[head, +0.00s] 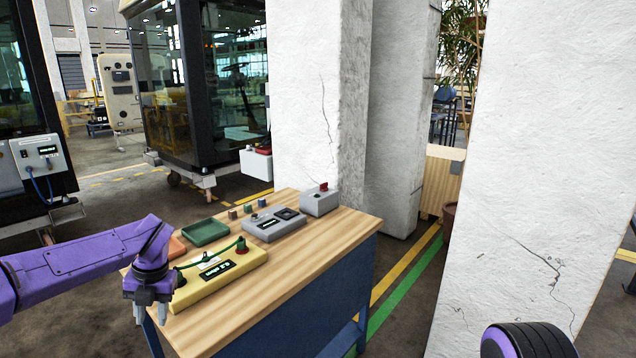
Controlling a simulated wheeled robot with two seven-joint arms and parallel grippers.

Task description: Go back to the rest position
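My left gripper (151,314) hangs at the left front corner of a wooden-topped workbench (310,262), fingers pointing down. Its two grey fingertips are apart with nothing visible between them. My purple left arm comes in from the left edge. Of my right arm, only a round black and purple part shows at the bottom right; its gripper is out of the picture.
On the bench are a yellow box (225,278) with a green cable, a green tray (205,232), a grey device (273,225) and a grey box with a red top (320,200). White cracked pillars (545,150) stand behind and right. Glass cabs (200,90) stand behind.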

